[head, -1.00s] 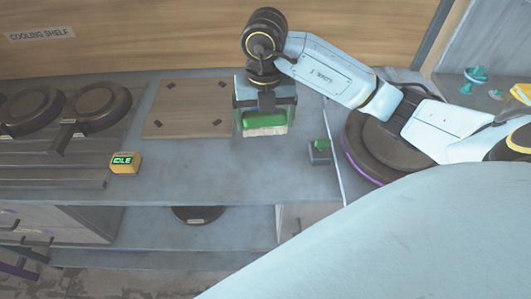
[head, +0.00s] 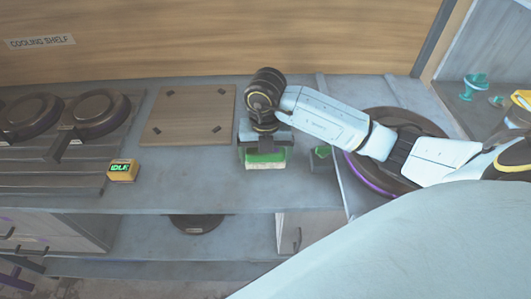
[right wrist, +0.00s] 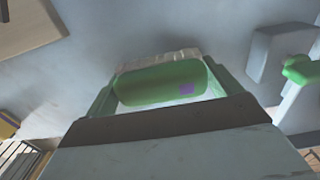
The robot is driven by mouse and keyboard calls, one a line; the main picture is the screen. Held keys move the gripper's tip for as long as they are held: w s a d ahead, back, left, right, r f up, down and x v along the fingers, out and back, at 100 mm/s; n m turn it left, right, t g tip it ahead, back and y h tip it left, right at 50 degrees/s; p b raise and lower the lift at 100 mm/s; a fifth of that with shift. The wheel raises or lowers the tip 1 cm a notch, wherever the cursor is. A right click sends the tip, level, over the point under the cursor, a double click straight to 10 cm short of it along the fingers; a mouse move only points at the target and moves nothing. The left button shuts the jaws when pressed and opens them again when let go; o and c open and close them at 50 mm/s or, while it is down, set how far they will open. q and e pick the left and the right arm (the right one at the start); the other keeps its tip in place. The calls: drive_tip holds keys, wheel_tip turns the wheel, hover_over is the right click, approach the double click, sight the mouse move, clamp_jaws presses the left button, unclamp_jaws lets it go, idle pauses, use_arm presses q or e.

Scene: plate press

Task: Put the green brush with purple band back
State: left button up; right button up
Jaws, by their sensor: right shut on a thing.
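The green brush (head: 265,157) is held in my right gripper (head: 265,164), with its pale bristles facing down over the grey counter. In the right wrist view the green handle (right wrist: 150,85) lies across between the two fingers, and a small purple patch shows near its right end. The gripper is shut on it. I cannot tell whether the bristles touch the counter. A small grey block with a green part (head: 320,156) stands just right of the brush; it also shows in the right wrist view (right wrist: 280,52). My left gripper is not in view.
A wooden board (head: 188,115) lies left of the gripper. A yellow box reading IDLE (head: 122,170) sits near the counter's front. A dark round press (head: 400,122) is at the right, behind my arm.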

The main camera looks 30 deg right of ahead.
drive_tip(key=shift+f, duration=0.1)
drive_tip(key=o, duration=0.7)
wheel_tip(320, 180, up, 12)
drive_tip(key=shift+r+p, duration=0.15)
drive_tip(key=shift+p, duration=0.8)
